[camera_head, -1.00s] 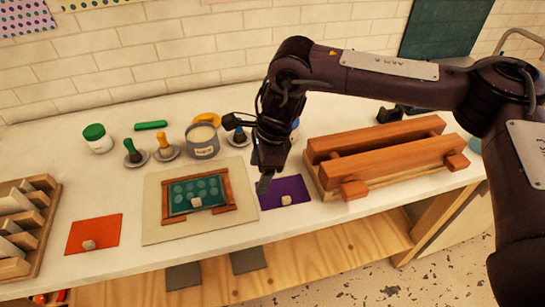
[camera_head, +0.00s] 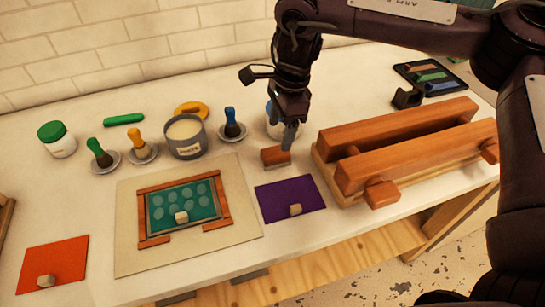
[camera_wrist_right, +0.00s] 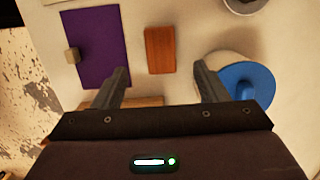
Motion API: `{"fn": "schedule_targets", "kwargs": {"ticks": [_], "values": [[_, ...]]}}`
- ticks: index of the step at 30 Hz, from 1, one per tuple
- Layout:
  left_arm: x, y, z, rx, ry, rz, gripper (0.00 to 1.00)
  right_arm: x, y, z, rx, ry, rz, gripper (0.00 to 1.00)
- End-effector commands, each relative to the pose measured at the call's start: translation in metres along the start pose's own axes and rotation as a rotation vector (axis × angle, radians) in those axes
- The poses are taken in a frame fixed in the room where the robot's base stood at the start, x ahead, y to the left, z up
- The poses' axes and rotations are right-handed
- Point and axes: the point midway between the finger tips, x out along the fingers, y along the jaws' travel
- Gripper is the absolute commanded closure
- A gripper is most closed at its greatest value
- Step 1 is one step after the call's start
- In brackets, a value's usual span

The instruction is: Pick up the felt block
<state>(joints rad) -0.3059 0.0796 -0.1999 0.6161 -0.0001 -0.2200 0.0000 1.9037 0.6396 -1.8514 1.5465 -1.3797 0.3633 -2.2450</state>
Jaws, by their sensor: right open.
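A small reddish-brown block (camera_head: 275,156), which I take for the felt block, lies on the white table just behind the purple sheet (camera_head: 290,199). It also shows in the right wrist view (camera_wrist_right: 160,49), ahead of the fingertips and between their lines. My right gripper (camera_head: 291,138) points down just behind and to the right of the block. In the right wrist view its two fingers (camera_wrist_right: 162,80) are apart with nothing between them. Whether a fingertip touches the block cannot be told. My left gripper is not in view.
A blue-lidded jar (camera_wrist_right: 244,82) stands close to one finger, partly hidden by the gripper in the head view. A wooden press (camera_head: 400,150) is to the right. A blue-handled brush (camera_head: 231,124), a grey pot (camera_head: 185,137) and a teal framed panel (camera_head: 183,206) lie left.

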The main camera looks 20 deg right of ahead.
Motion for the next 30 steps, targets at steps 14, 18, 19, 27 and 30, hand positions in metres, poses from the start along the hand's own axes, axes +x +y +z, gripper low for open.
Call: {"fn": "schedule_targets", "kwargs": {"ticks": [14, 18, 19, 27, 30], "values": [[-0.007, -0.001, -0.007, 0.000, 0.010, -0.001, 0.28, 0.048, 0.003, -0.001, -0.001, 0.001, 0.003, 0.34], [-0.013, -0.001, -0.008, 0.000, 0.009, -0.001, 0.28, 0.070, 0.004, -0.001, 0.000, 0.001, 0.002, 0.34], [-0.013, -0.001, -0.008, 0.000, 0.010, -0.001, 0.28, 0.074, 0.004, -0.001, 0.000, 0.001, 0.002, 0.34], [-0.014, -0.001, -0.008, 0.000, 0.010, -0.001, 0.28, 0.085, 0.003, -0.002, 0.001, 0.000, -0.001, 0.34], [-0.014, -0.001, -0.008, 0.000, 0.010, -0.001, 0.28, 0.085, 0.003, -0.002, 0.001, 0.000, 0.000, 0.36]]}}
